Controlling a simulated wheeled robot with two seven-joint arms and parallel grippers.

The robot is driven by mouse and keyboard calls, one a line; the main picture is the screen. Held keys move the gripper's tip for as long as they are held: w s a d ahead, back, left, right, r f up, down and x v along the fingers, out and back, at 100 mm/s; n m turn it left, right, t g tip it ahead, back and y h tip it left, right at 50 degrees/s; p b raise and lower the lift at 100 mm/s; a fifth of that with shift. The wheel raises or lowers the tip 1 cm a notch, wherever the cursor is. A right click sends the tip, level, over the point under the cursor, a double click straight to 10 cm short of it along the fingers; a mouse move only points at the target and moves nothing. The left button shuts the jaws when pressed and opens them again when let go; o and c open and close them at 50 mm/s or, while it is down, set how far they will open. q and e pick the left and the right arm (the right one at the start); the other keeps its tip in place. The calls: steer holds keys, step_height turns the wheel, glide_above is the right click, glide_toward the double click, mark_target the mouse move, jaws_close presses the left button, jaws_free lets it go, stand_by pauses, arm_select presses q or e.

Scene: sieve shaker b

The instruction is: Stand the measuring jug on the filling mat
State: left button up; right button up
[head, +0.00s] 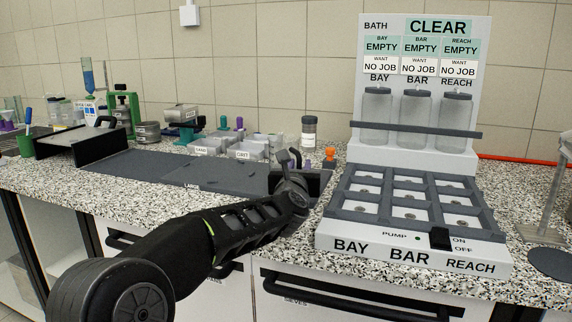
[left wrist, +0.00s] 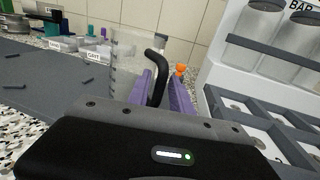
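The measuring jug (left wrist: 125,55) is clear with graduation marks and has a black hooked handle (left wrist: 156,72). In the left wrist view it stands just beyond my left gripper (left wrist: 168,92), whose purple fingers lie close on either side of the handle and look shut on it. Its base is hidden by the gripper body. In the head view my left gripper (head: 298,172) is above the front of the counter, left of the white panel, and hides most of the jug. A dark round mat (head: 553,263) lies at the right edge; no label shows on it. My right gripper is not in view.
The white bath unit (head: 410,248) with a tray of compartments and three jars stands right of my left gripper. A dark flat mat (head: 150,170) covers the counter on the left. Labelled grey bins (head: 245,150), a lidded jar (head: 309,130) and an orange-topped item (head: 330,156) stand behind.

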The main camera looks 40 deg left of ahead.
arm_select(q)
jaws_close()
stand_by(1.1)
